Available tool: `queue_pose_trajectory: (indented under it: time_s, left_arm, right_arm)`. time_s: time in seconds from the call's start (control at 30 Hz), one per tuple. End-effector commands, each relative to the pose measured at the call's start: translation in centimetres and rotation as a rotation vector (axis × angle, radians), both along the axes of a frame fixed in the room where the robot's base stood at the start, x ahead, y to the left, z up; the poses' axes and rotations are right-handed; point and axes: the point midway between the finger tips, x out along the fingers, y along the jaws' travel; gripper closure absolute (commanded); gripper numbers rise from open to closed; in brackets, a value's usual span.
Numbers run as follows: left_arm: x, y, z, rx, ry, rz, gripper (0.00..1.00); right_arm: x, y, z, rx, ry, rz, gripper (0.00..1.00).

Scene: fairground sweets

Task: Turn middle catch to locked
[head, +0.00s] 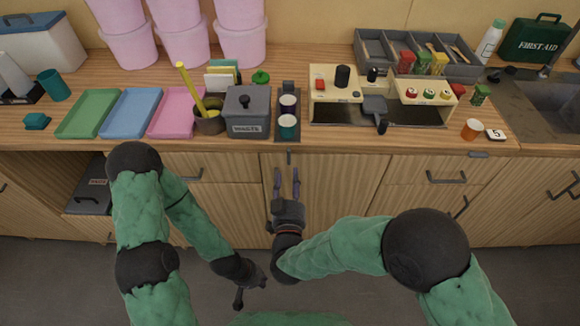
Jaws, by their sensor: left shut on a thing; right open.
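A small dark catch (289,157) stands upright at the top of the middle cabinet door (335,185), just under the counter edge. Another catch (478,154) lies flat under the counter edge at the right. My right gripper (286,174) is open and empty. Its two fingers point up towards the upright catch, with a small gap in the picture. My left gripper (248,289) is low over the floor, shut on a small dark thing (238,299) that I cannot identify. Any catch farther left is not clearly visible.
The wooden counter (150,143) carries coloured trays, a grey waste bin (246,110), cups and a cream sweets station (335,83). An orange cup (471,129) stands near the front edge. At the left, a dark drawer or box (88,198) shows in the cabinet front.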

Motion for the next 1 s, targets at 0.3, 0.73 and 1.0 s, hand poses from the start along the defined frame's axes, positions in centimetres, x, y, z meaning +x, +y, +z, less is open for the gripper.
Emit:
queue_pose_trajectory:
  time_s: [0.3,0.73,1.0]
  left_arm:
    - [0.0,0.0,0.0,0.000,0.000,0.000,1.00]
    - [0.0,0.0,0.0,0.000,0.000,0.000,1.00]
    - [0.0,0.0,0.0,0.000,0.000,0.000,1.00]
  right_arm:
    - [-4.3,0.1,0.0,0.000,0.000,0.002,0.56]
    - [-4.9,0.0,0.0,0.000,0.000,0.000,0.56]
    - [-4.8,0.0,0.0,0.000,0.002,0.000,0.56]
